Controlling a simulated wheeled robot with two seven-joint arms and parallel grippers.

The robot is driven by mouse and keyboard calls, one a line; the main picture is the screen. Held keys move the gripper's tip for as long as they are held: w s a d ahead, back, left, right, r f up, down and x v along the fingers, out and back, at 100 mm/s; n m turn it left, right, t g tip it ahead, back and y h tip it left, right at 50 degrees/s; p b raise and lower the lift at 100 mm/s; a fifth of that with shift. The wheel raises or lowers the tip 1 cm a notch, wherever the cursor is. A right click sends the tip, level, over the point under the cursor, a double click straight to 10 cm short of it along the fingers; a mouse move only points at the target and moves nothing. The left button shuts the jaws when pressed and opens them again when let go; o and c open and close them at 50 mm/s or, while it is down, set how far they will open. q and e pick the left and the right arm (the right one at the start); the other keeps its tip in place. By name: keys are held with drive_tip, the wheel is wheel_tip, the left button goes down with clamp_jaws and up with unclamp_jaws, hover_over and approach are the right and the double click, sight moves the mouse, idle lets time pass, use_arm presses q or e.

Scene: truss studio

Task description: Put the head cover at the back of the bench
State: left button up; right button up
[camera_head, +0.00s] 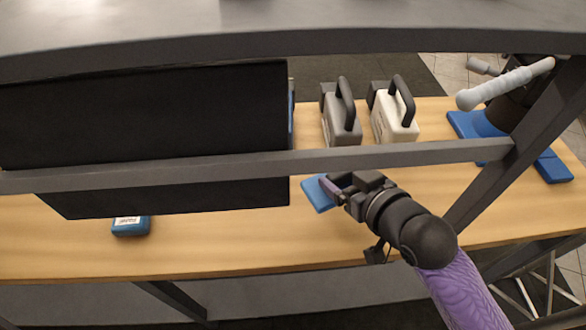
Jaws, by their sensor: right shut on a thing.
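My right gripper (338,187) reaches in from the lower right, over the middle of the wooden bench (230,240). Its jaws are shut on a flat blue piece (314,196) that sticks out to the left of the fingers. This piece may be the head cover; its far part is hidden behind the fingers, and I cannot tell whether it touches the bench. A second blue item with a white label (131,228) lies on the bench at the left, partly hidden by the black panel. My left gripper is not in view.
A grey truss bar (400,156) crosses in front of the bench. A large black panel (140,115) hides its left part. A grey case (341,122) and a white case (393,118), both with black handles, stand behind. Blue-based equipment (480,126) is at right.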

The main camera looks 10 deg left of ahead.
sight(336, 219)
wheel_tip(336, 219, down, 10)
drive_tip(key=b, duration=0.5)
drive_tip(key=shift+r, duration=0.1)
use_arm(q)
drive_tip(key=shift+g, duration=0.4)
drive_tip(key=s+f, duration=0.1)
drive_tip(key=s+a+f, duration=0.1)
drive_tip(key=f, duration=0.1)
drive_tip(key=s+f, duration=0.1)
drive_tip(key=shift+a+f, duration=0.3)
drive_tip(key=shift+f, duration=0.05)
use_arm(e)
drive_tip(key=shift+r, duration=0.1)
drive_tip(key=o, duration=1)
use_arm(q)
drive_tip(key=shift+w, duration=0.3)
use_arm(e)
drive_tip(key=shift+o, duration=0.2)
